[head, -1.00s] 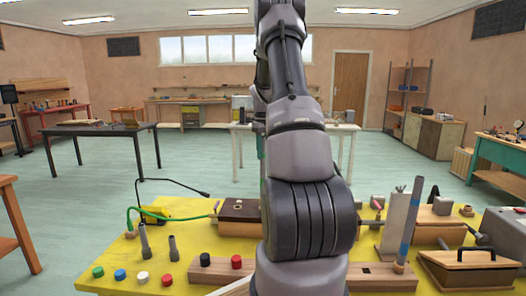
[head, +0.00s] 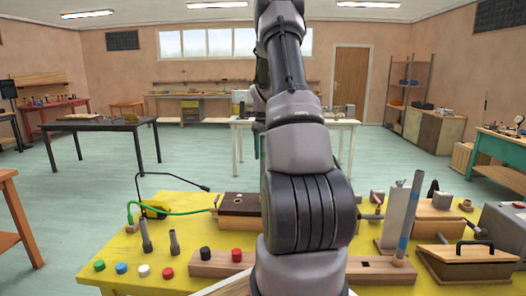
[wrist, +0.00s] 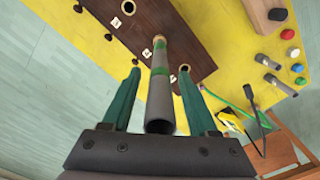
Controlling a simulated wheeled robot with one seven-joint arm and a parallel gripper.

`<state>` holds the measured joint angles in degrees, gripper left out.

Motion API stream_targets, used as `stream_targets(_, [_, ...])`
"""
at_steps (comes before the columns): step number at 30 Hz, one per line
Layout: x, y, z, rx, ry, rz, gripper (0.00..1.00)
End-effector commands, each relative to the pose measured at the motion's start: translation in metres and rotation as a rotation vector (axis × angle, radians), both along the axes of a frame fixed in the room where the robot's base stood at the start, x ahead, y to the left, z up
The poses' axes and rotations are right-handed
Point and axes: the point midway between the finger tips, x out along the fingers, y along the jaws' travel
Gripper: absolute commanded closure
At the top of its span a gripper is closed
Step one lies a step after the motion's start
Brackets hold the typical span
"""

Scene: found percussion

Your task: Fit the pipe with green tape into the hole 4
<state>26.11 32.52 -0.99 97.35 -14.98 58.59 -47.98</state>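The grey pipe with green tape bands (wrist: 160,88) lies between the two green fingers of my gripper (wrist: 159,70) in the wrist view. A gap shows on each side of it, so the fingers look open around it. Its open end faces the camera and its far end reaches past the fingertips over the dark brown board (wrist: 190,20). I cannot tell whether that far end sits in a hole. Holes and small white number labels show on the board, but the digits are too small to read surely. In the head view my arm hides the gripper, the pipe and part of the board (head: 238,208).
A blue-taped pipe (head: 408,222) stands upright in a wooden block (head: 375,268) at right. Two short grey pipes (head: 145,235) (head: 174,243) and several coloured caps (head: 168,272) stand at left. A green cable (head: 170,212) runs to the board. A handled box (head: 465,268) is at far right.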

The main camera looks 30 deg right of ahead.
Motion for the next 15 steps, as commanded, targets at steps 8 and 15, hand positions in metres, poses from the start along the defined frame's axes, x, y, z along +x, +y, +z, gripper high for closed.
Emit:
stream_targets(8, [0.000, 0.000, 0.000, 0.000, 0.000, 0.000, 0.35])
stream_targets(15, [0.001, 0.000, 0.023, -0.002, -0.003, 0.001, 0.35])
